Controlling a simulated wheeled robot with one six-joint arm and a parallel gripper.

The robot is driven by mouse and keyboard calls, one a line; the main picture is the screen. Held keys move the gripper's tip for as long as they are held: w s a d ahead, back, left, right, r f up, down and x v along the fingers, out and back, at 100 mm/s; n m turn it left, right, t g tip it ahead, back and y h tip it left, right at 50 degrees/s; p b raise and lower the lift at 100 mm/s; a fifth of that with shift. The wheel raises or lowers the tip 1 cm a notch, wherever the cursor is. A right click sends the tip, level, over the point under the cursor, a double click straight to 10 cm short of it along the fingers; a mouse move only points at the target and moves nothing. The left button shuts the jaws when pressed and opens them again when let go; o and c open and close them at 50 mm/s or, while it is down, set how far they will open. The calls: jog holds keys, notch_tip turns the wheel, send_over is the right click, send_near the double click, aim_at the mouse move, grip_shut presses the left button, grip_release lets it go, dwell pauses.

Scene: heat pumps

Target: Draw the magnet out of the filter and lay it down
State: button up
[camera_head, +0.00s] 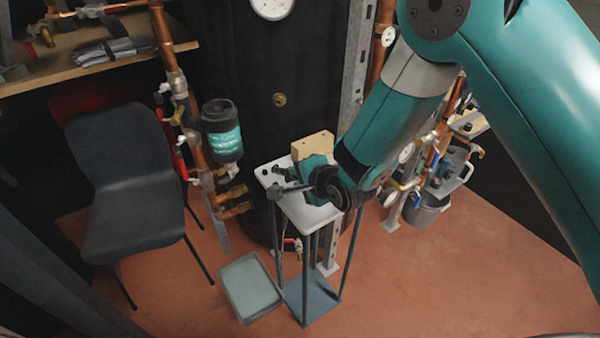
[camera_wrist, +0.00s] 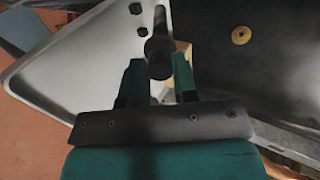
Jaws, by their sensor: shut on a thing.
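The magnet, a dark rod with a thicker end, is held between the green fingers of my gripper (camera_wrist: 158,68). In the wrist view the magnet (camera_wrist: 159,48) points away over the pale tray top. In the head view my gripper (camera_head: 304,180) is over the white-topped stand (camera_head: 322,214), with the dark rod (camera_head: 291,188) reaching left near the stand's edge. I cannot tell whether the rod touches the top. The filter (camera_head: 222,131), a black canister with a teal label, hangs on the copper pipework left of the stand, apart from the magnet.
A wooden block (camera_head: 313,145) stands at the back of the stand. Two small dark pieces lie on the tray top (camera_wrist: 75,65). A dark chair (camera_head: 123,165) is at left, a grey tray (camera_head: 250,287) on the floor, and a large black tank (camera_head: 285,75) behind.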

jog(key=shift+f, duration=0.1)
jog(key=o, duration=1)
jog(key=shift+c, duration=0.2)
notch_tip(320, 180, up, 11)
jog(key=p, duration=0.7)
